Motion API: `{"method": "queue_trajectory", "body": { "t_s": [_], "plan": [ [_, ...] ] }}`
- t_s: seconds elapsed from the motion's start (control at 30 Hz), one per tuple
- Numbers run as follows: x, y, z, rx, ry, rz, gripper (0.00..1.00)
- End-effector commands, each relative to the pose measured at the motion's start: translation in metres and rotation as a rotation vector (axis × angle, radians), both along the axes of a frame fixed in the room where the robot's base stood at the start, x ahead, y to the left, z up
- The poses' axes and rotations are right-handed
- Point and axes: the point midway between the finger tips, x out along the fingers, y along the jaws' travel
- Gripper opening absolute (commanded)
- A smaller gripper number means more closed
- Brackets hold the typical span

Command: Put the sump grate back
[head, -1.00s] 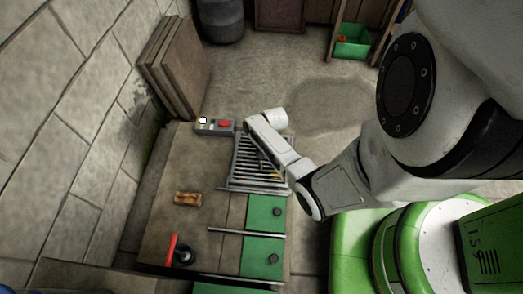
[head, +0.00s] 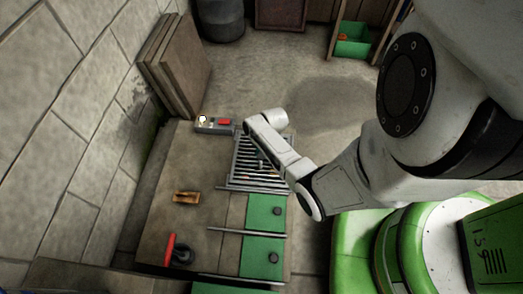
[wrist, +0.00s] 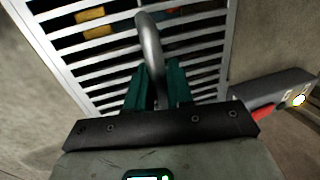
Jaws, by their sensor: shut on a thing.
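The sump grate (head: 250,172) is a pale metal frame with several parallel bars, right of the middle of the brown deck in the head view. My forearm covers part of it. In the wrist view the grate (wrist: 75,75) fills the upper middle, with dark space and yellow-orange items behind its bars. A grey curved handle (wrist: 148,38) rises between the teal fingers of my gripper (wrist: 157,85), which is shut on it. I cannot tell whether the grate is seated or raised.
Green plates (head: 258,222) with dark knobs lie nearer. A brown block (head: 186,197) and a red-handled item (head: 170,249) sit on the deck's left. Boards (head: 178,68) lean on the wall.

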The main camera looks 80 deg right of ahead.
Motion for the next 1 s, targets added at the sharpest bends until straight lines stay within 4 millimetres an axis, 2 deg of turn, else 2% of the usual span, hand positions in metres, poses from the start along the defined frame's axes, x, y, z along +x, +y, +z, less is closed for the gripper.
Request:
{"method": "queue_trajectory", "body": {
  "t_s": [0.4,0.43,0.7,1.0],
  "plan": [
    [0.0003,-0.0013,-0.007,-0.003,-0.001,-0.001,0.0],
    [0.0003,-0.0014,-0.0064,-0.003,-0.001,-0.001,0.23],
    [0.0,-0.0007,-0.0066,-0.001,0.0,0.0,0.49],
    [-0.0005,0.0005,-0.0052,0.001,0.0,-0.001,0.51]
  ]
}}
